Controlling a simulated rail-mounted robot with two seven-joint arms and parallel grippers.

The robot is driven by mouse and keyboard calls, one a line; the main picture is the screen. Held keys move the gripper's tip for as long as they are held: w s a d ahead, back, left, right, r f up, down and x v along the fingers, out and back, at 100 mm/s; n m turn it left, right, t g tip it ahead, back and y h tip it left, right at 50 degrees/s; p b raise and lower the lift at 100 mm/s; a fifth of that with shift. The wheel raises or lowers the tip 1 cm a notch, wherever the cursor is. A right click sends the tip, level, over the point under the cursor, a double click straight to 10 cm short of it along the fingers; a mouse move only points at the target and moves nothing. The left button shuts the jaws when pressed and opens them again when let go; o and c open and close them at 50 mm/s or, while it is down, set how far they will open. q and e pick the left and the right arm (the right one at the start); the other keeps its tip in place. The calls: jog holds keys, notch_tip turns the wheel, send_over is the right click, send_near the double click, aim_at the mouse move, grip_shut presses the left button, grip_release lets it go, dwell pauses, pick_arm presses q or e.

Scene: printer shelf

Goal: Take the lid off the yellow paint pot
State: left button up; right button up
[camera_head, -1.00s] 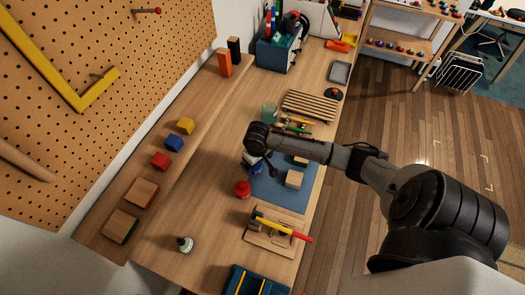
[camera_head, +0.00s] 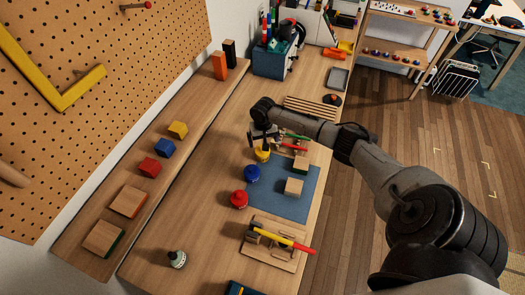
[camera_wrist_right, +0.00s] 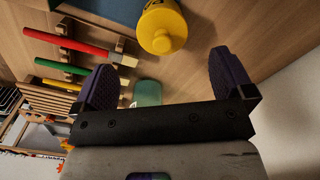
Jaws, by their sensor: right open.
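The yellow paint pot (camera_head: 262,155) stands on the bench, just beyond the blue pot. In the right wrist view the yellow pot (camera_wrist_right: 162,14) shows near the top edge, with its round yellow lid (camera_wrist_right: 163,38) on it. My right gripper (camera_head: 264,137) is beside the pot on its far side, partly hidden by its own wrist. In the wrist view the right gripper (camera_wrist_right: 163,78) has its fingers wide apart with nothing between them gripped; the pot lies past the fingertips, apart from them. My left gripper is not in view.
A blue pot (camera_head: 252,173) and a red pot (camera_head: 239,199) stand nearby. A green jar (camera_wrist_right: 147,92) is close to my right gripper. Tools with red and green handles (camera_wrist_right: 65,40) lie beside it. A blue mat (camera_head: 290,205) carries wooden blocks.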

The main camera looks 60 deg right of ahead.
jog(key=shift+w+f, duration=0.15)
jog(key=shift+f, duration=2.7)
jog(key=c, duration=1)
jog(key=shift+r, duration=0.1)
